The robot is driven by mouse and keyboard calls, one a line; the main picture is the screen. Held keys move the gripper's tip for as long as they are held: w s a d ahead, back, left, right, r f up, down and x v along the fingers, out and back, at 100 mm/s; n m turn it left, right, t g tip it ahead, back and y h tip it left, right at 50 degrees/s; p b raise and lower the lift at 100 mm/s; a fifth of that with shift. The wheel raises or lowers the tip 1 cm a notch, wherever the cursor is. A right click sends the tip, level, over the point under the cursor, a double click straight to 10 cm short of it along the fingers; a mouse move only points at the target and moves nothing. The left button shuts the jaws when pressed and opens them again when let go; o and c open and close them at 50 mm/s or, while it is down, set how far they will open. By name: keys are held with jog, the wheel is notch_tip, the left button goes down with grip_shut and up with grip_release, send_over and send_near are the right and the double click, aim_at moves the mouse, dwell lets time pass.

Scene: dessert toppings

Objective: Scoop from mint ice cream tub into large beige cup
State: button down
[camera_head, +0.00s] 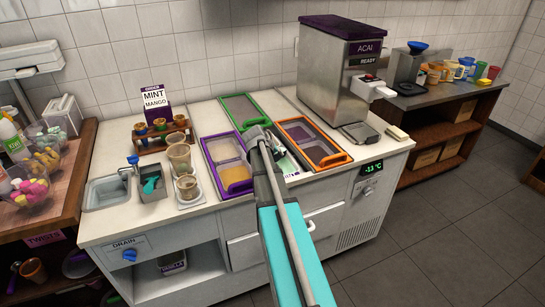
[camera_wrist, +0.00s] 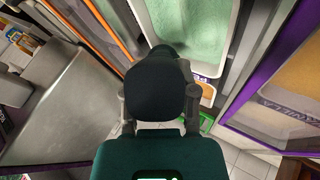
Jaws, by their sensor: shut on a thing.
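My gripper (camera_head: 258,138) is above the counter between the purple-framed and orange-framed wells. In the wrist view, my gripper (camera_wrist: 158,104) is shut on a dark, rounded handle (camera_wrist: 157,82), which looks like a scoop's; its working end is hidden. The mint ice cream tub (camera_wrist: 145,28), white-rimmed with pale green contents (camera_wrist: 195,30), lies just beyond the handle. In the head view a strip of pale green (camera_head: 289,163) shows beside my arm, which covers most of that area. A large beige cup (camera_head: 180,154) and another beige cup (camera_head: 187,187) stand on the left of the counter.
A purple-framed well (camera_head: 238,188) holds tubs; orange-framed (camera_head: 338,158) and green-framed (camera_head: 229,97) wells lie nearby. The acai machine (camera_head: 325,75) stands behind right. A cup rack (camera_head: 159,135), a metal container (camera_head: 152,186) and a sink (camera_head: 106,192) are at left.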

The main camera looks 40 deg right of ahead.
jog(key=shift+s+a+r+p, duration=0.1)
jog(key=shift+s+r+p, duration=0.25)
jog(key=shift+r+p, duration=0.95)
jog(key=shift+s+a+r+p, duration=0.1)
jog(key=shift+s+r+p, duration=0.3)
jog(key=shift+r+p, duration=0.9)
jog(key=shift+s+a+r+p, duration=0.1)
jog(key=shift+s+r+p, duration=0.25)
jog(key=shift+r+p, duration=0.9)
jog(key=shift+r, duration=0.1)
jog(key=shift+s+d, duration=0.1)
jog(key=shift+s, duration=0.1)
